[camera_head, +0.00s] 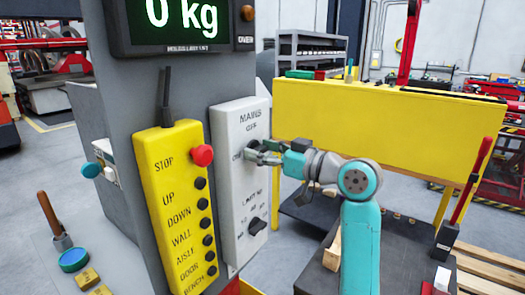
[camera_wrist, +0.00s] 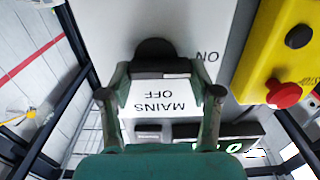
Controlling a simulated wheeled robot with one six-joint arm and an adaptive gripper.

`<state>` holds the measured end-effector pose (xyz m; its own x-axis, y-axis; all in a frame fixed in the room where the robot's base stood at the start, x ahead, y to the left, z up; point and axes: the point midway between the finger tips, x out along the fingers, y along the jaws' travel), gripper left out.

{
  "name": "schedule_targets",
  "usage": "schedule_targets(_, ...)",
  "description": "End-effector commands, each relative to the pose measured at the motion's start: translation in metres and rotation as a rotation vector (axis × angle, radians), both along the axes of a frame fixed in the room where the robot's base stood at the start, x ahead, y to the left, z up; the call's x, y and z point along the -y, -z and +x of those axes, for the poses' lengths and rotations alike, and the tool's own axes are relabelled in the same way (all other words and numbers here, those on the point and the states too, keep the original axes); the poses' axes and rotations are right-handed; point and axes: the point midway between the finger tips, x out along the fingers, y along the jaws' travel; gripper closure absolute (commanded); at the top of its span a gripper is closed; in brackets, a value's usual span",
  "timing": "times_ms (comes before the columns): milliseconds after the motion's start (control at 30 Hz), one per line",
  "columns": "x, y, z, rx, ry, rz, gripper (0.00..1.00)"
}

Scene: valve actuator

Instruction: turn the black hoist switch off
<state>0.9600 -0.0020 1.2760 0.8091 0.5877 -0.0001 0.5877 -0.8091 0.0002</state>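The black switch knob (camera_wrist: 155,50) is on a white panel (camera_head: 228,122) lettered MAINS, with OFF above the knob and ON to its left in the head view. In the wrist view this lettering is upside down and ON shows to the right of the knob. A dark bar at the knob lies sideways in the wrist view. My gripper (camera_head: 264,153) is at the knob and partly hides it in the head view. Its two fingers (camera_wrist: 160,78) stand apart, one on each side of the dark bar. I cannot tell whether they touch it.
A second black knob (camera_head: 257,227) is lower on the white panel. A yellow push-button box (camera_head: 155,215) with a red stop button (camera_head: 202,155) is to the left. A display (camera_head: 185,20) reading 0 kg is above. A yellow bench (camera_head: 385,125) stands behind my arm.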

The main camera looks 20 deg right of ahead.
Motion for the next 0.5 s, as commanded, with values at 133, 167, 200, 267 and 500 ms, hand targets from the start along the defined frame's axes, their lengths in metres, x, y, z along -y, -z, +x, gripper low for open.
schedule_targets(133,-0.0001,0.0001,-0.0001,0.000,0.000,0.000,0.73)
schedule_targets(167,-0.0001,0.0001,-0.0001,0.000,0.000,0.000,0.72)
schedule_targets(200,-0.0001,0.0001,-0.0001,-0.001,0.000,0.001,0.72)
schedule_targets(267,-0.0001,0.0001,-0.0001,-0.002,0.000,0.003,0.72)
schedule_targets(500,0.0004,-0.0001,0.0002,-0.038,-0.001,0.052,0.72)
